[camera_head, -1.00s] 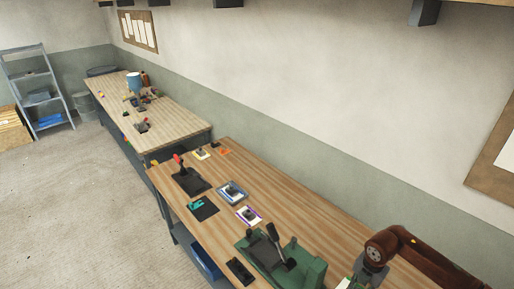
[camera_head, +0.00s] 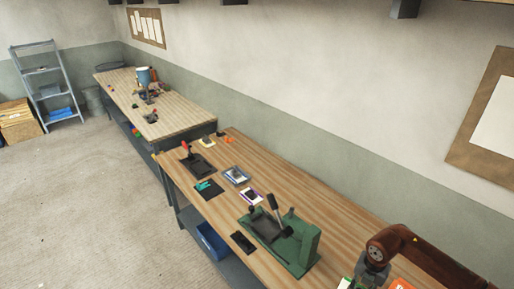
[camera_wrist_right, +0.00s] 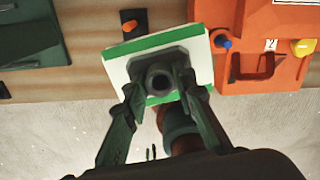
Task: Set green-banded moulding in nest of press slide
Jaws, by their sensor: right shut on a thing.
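The green-banded moulding (camera_wrist_right: 195,42) is a white plate with green bands along two edges and a dark round boss on top. My right gripper (camera_wrist_right: 160,82) is shut on the boss in the right wrist view. In the head view the gripper (camera_head: 368,278) is at the bottom edge, with a little of the moulding (camera_head: 346,283) showing. The green press (camera_head: 305,245), with a dark slide (camera_head: 262,228) and upright lever, stands left of the gripper on the bench. The nest is too small to make out. My left gripper is not in view.
An orange fixture (camera_wrist_right: 255,75) with blue and yellow knobs is right of the moulding. A small black tray (camera_head: 243,242) lies before the press. Purple-banded (camera_head: 251,196) and blue-banded (camera_head: 236,175) mouldings and a red-handled clamp (camera_head: 196,163) stand farther along the bench.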

